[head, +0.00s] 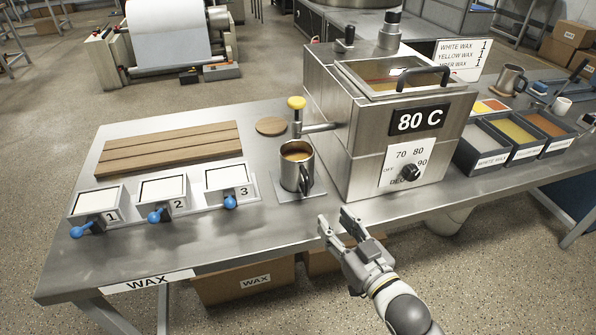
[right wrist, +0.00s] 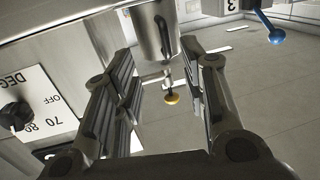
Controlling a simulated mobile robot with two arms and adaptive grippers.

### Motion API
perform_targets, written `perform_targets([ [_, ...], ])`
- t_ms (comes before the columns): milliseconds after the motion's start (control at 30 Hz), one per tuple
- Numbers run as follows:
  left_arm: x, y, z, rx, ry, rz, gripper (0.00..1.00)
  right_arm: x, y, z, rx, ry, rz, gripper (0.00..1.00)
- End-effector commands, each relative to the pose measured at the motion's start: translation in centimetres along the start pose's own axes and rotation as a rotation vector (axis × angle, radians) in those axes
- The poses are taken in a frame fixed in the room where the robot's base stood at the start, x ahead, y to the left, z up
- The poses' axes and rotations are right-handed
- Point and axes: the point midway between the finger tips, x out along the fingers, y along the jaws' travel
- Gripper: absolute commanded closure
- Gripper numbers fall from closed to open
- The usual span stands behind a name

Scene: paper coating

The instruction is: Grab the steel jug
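The steel jug (head: 296,168) stands upright on a small plate under the tap of the wax tank and holds amber liquid. My right gripper (head: 338,218) is open and empty, in front of and to the right of the jug, near the table's front edge and apart from the jug. Its two spread fingers (right wrist: 160,80) fill the sides of the wrist view. My left gripper is not in view.
The steel tank (head: 340,125) with a yellow-knobbed tap (head: 296,103) stands behind and right of the jug. Numbered boxes with blue levers (head: 165,200) stand to the left. Another steel mug (head: 510,79) is at the far right. The front table strip is clear.

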Motion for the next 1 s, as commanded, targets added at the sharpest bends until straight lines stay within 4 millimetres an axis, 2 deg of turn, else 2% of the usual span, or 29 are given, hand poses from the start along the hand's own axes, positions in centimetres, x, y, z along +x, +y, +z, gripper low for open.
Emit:
perform_targets([
  [233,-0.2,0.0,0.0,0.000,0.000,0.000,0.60,2.0,-0.2,-1.1,-0.003,0.050,-0.020,0.61],
  [400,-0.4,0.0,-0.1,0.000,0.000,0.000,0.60,4.6,-0.3,-1.2,-0.004,0.048,-0.019,0.61],
  [667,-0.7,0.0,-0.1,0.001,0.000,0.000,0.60,6.5,-0.3,-1.3,-0.004,0.046,-0.019,0.61],
  [1000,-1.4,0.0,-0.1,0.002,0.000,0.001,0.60,10.6,-0.6,-1.8,-0.004,0.046,-0.019,0.61],
])
